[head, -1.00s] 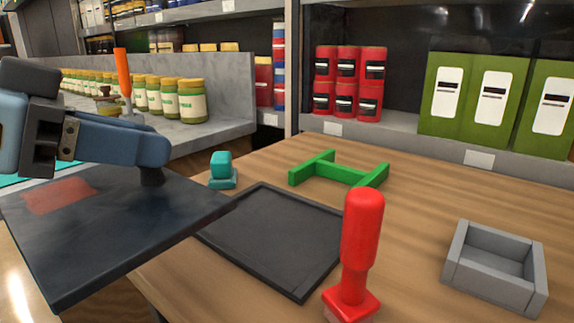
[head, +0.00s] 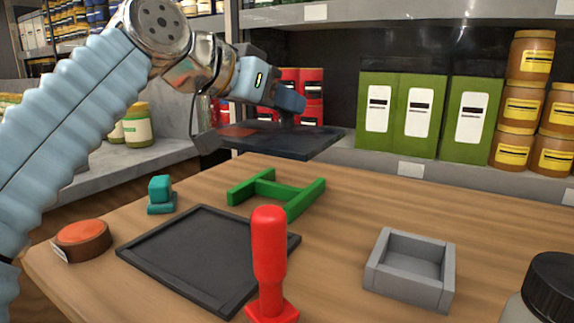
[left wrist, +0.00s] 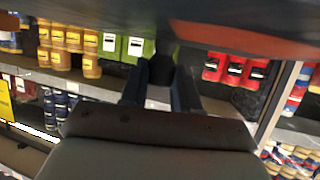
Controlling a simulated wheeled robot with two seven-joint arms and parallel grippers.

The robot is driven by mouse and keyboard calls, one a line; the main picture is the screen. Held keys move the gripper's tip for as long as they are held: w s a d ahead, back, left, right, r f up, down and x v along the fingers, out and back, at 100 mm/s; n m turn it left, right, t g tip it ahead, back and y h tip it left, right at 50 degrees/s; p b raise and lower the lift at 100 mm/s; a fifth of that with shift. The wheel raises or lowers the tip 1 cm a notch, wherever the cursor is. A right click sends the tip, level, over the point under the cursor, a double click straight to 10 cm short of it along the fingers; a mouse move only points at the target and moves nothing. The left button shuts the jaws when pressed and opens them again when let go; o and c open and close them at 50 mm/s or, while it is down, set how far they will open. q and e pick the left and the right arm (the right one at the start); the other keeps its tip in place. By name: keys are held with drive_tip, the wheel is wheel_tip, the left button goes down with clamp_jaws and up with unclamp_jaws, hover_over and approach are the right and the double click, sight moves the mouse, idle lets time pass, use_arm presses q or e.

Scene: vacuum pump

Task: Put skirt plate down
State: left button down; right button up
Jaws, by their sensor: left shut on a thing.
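The skirt plate, a flat dark plate (head: 300,145) with a red patch on top, is held level in the air in the head view, just above and behind the green H-shaped frame (head: 272,188) in the picture. My left gripper (head: 288,118) is shut on a small dark stub on the plate's top. In the left wrist view the plate (left wrist: 110,14) fills the top edge, and my left gripper's fingers (left wrist: 160,75) close around the stub. My right gripper is not in view.
On the wooden table stand a black shallow tray (head: 140,250), a red handled stamp-like piece (head: 269,250), a grey open box (head: 375,275), a teal block (head: 160,190), a brown round tin (head: 82,240) and a black-lidded jar (head: 555,285). Shelves with green boxes (head: 420,105) stand behind.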

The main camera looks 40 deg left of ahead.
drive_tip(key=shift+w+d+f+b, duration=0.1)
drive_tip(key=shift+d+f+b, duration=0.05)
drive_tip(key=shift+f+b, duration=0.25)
use_arm(q)
drive_tip(key=w+a+f, duration=0.2)
drive_tip(key=w+f, duration=0.1)
drive_tip(key=w+a+f, duration=0.2)
drive_tip(key=w+f, duration=0.1)
drive_tip(key=f, duration=0.1)
drive_tip(key=w+a+f+b, duration=0.1)
drive_tip(key=w+f, duration=0.1)
drive_tip(key=f, duration=0.2)
drive_tip(key=shift+w+a, duration=0.4)
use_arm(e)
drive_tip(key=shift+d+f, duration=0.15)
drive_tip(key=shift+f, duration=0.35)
use_arm(q)
drive_tip(key=shift+f, duration=0.2)
drive_tip(key=shift+f, duration=0.15)
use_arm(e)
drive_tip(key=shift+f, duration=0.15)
use_arm(q)
drive_tip(key=c, duration=1.3)
unclamp_jaws()
drive_tip(key=shift+f, duration=0.1)
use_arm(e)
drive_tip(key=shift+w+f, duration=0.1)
use_arm(q)
drive_tip(key=o, duration=0.5)
